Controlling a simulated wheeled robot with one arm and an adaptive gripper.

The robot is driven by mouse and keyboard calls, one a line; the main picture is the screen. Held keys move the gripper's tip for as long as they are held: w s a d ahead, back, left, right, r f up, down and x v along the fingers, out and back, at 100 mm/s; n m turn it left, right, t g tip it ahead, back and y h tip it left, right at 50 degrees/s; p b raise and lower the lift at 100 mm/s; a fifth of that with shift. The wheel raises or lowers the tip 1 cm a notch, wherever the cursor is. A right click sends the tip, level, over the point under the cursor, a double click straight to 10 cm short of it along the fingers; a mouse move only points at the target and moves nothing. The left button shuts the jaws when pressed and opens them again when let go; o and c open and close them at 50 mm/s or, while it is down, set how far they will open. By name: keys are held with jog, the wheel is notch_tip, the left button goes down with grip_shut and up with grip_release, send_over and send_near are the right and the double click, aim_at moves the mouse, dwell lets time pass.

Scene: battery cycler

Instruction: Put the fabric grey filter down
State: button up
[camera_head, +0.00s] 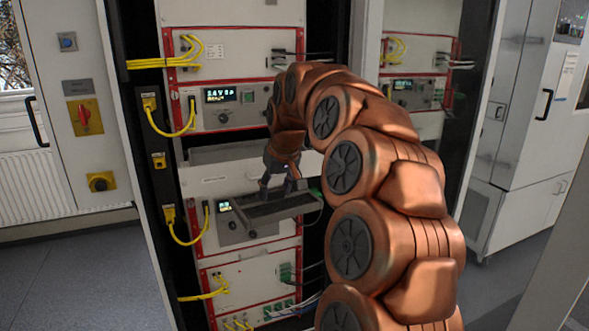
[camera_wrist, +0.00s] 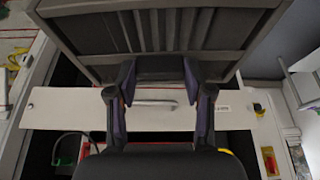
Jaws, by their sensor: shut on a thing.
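The fabric grey filter is a flat, dark, ribbed panel in a grey frame (camera_head: 275,208). In the head view it is held in front of the instrument rack, over the lower red-edged unit. My gripper (camera_head: 277,186) reaches it from above and is shut on its near part. In the wrist view the filter (camera_wrist: 170,32) fills the top of the picture. The gripper's fingers (camera_wrist: 158,72) close on a dark piece at the middle of its lower edge. The filter's far side is cut off in the wrist view.
The rack holds red-edged units with displays (camera_head: 221,95) and yellow cables (camera_head: 172,134). A white panel with a handle (camera_wrist: 155,104) spans the wrist view below the filter. A white cabinet (camera_head: 530,120) stands at the right. Bare floor (camera_head: 70,260) shows at lower left.

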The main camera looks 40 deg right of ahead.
jog(key=w+a+f+n, duration=0.1)
jog(key=w+a+f, duration=0.2)
jog(key=a+f, duration=0.7)
jog(key=w+a+f+n+y, duration=0.1)
jog(key=w+a+f, duration=0.2)
jog(key=a+f, duration=0.8)
jog(key=a, duration=0.4)
jog(key=shift+w+a+f+n, duration=0.15)
jog(key=shift+a+f+n, duration=0.05)
jog(key=shift+a+n, duration=0.15)
